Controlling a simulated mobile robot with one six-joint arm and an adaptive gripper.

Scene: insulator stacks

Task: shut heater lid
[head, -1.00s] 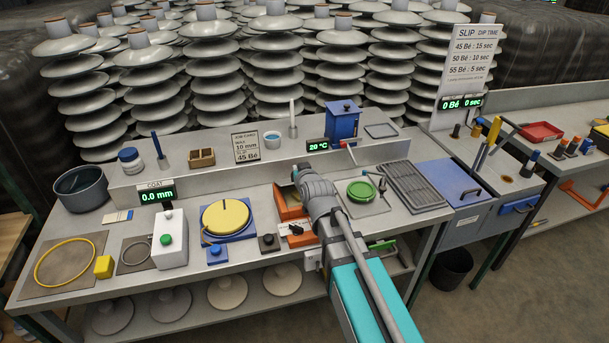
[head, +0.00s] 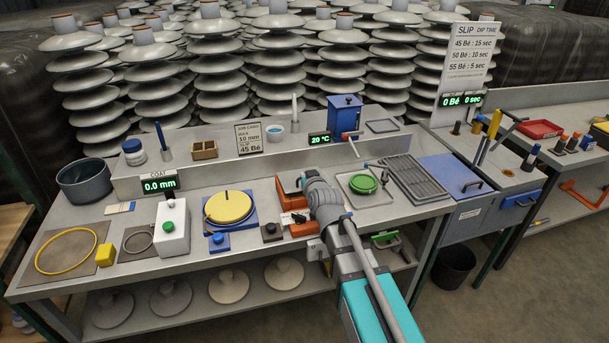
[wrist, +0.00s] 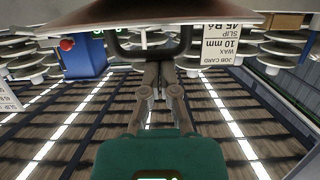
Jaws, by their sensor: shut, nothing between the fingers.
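The orange heater (head: 303,228) stands on the bench near its front edge, left of my arm. An orange panel (head: 288,187), which looks like its raised lid, stands behind it, partly hidden by my wrist. In the wrist view, which is upside down, a broad panel with a brownish edge (wrist: 190,17) fills the top, with a dark bar like a handle (wrist: 125,48) below it. My gripper (wrist: 166,72) is shut and empty, its fingertips close to that bar; I cannot tell whether they touch. The head view hides the fingers behind my wrist.
A blue box (head: 344,117) and a 20 °C display (head: 319,138) stand on the back shelf. A green round dish (head: 363,184) and a grey rack (head: 413,180) lie right of my arm. A yellow disc (head: 228,207) and a white COAT gauge (head: 173,225) stand left.

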